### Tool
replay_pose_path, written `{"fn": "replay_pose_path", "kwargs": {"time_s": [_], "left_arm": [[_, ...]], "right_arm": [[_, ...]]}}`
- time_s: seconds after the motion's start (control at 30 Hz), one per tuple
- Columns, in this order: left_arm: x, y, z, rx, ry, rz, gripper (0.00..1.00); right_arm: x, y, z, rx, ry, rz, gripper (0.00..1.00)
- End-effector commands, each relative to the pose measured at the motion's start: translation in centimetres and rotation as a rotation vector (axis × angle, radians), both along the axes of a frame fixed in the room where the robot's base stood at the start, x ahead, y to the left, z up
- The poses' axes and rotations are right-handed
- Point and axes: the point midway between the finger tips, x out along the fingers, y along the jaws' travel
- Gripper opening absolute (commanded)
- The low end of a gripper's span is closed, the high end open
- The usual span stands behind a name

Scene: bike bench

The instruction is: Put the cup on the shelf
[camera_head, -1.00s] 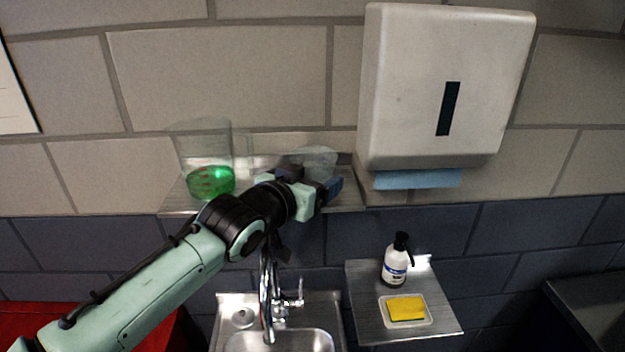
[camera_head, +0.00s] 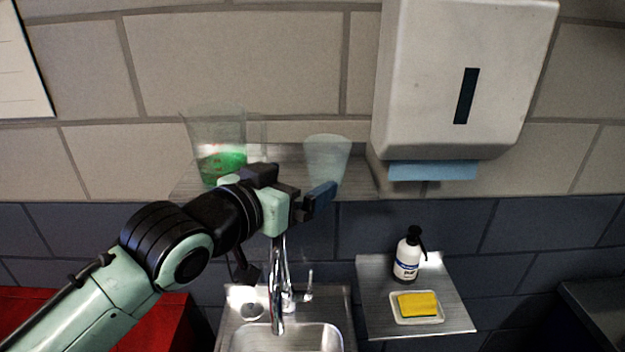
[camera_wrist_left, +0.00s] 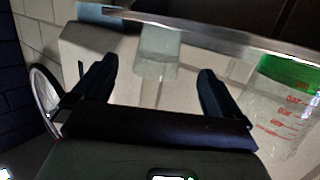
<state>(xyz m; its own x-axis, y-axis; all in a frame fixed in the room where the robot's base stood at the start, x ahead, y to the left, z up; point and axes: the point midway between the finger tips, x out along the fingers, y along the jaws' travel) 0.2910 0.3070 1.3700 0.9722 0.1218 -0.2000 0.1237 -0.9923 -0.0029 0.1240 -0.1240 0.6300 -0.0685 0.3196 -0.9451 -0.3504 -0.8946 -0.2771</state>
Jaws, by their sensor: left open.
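The translucent, whitish cup (camera_head: 327,156) stands upright on the metal shelf (camera_head: 283,155) against the wall, towards the shelf's right part. My left gripper (camera_head: 291,188) is open and empty, in front of and a little below the cup, apart from it. In the left wrist view, which is upside down, the cup (camera_wrist_left: 160,45) shows beyond and between the two open fingers (camera_wrist_left: 157,82), by the shelf edge (camera_wrist_left: 215,35). My right gripper is not in view.
A clear beaker with green liquid (camera_head: 221,160) stands on the shelf's left part; my arm partly covers it. A towel dispenser (camera_head: 425,90) hangs right of the shelf. Below are a faucet (camera_head: 277,290), a sink (camera_head: 290,338), a soap bottle (camera_head: 407,258) and a yellow sponge (camera_head: 418,304).

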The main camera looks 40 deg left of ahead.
Motion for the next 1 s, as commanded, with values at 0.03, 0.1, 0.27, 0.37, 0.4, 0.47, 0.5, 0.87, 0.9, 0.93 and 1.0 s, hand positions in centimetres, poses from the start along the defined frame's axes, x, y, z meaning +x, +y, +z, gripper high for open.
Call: {"fn": "replay_pose_path", "kwargs": {"time_s": [0.03,0.1,0.27,0.37,0.4,0.47,0.5,0.87,0.9,0.93,1.0], "left_arm": [[-0.8,-0.1,0.1,0.000,-0.002,0.000,1.00],[-1.6,-0.2,0.3,-0.001,-0.001,0.001,1.00],[-2.5,-0.3,0.6,-0.001,0.000,0.001,1.00],[-2.6,-0.3,0.6,0.000,0.001,0.001,1.00],[-2.6,-0.3,0.6,0.000,0.001,0.001,1.00],[-2.5,-0.3,0.6,0.000,0.000,0.001,1.00],[-2.5,-0.3,0.6,0.000,0.000,0.001,1.00],[-2.5,-0.3,0.6,0.000,0.000,0.001,1.00],[-2.5,-0.3,0.6,0.000,0.000,0.001,1.00],[-2.5,-0.3,0.6,0.000,0.000,0.001,1.00],[-2.5,-0.3,0.6,0.000,0.000,0.001,1.00]], "right_arm": [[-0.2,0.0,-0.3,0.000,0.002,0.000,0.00],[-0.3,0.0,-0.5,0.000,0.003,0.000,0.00],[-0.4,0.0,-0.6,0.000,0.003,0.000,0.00],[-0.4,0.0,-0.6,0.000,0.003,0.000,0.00],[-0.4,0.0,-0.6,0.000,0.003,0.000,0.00],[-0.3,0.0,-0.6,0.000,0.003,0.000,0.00],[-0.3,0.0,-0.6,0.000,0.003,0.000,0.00],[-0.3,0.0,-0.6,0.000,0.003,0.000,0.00],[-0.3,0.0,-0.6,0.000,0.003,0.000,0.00],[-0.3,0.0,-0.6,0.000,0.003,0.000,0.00],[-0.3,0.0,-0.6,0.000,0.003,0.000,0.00]]}}
